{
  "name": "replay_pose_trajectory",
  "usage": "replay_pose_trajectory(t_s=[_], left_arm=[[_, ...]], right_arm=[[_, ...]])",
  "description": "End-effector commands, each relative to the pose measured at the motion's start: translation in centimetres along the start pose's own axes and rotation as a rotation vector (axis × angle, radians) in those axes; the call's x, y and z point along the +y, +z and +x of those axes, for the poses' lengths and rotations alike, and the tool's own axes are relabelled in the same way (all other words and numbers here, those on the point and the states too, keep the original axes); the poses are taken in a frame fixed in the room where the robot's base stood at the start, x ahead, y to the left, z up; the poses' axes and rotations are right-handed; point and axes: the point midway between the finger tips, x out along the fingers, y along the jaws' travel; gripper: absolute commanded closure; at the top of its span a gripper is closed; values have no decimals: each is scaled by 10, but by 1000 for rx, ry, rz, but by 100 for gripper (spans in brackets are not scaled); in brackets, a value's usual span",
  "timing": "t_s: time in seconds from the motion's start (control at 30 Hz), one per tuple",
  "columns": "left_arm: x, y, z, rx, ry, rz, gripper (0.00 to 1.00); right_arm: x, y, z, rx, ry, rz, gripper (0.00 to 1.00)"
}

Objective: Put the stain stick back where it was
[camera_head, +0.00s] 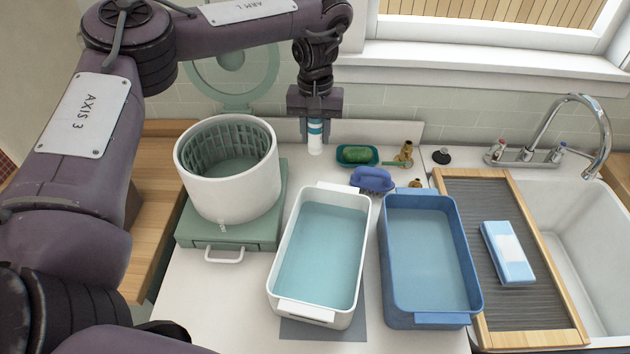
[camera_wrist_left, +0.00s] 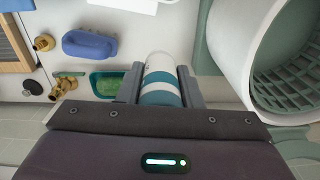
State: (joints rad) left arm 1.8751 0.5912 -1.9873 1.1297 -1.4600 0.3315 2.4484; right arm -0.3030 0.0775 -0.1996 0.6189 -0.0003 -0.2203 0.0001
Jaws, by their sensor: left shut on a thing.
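The stain stick (camera_head: 315,138) is a white cylinder with teal bands. It stands upright at the back of the counter, between the white drum and the green soap dish. My left gripper (camera_head: 315,118) comes down from above and is shut on its upper part. In the left wrist view the stain stick (camera_wrist_left: 160,82) sits between the two fingers of my left gripper (camera_wrist_left: 160,88). Whether its lower end touches the counter I cannot tell. My right gripper is not in view.
Close by stand the white drum (camera_head: 228,195), the soap dish (camera_head: 345,161) with green soap, a purple-blue brush (camera_head: 372,180) and brass fittings (camera_head: 405,152). In front are a white basin (camera_head: 285,255) and a blue basin (camera_head: 388,250).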

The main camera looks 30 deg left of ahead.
Motion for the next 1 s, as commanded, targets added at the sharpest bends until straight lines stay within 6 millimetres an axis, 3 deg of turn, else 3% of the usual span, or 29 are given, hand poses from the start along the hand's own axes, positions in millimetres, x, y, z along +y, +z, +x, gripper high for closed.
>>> replay_pose_trajectory(t_s=[0.03, 0.2, 0.4, 0.57, 0.8, 1.0], left_arm=[[-1, 1, 20, -7, 0, -4, 90], [-1, 1, 66, -6, 0, -4, 90], [0, 1, 106, -2, 0, -3, 90], [0, 0, 117, 1, 0, -2, 90], [0, 0, 151, -1, 0, -2, 90], [0, 0, 154, 2, -1, -1, 90]], right_arm=[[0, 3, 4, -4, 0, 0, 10], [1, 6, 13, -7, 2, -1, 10], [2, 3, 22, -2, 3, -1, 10], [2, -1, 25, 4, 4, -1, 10], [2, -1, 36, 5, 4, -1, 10], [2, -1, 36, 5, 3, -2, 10]])
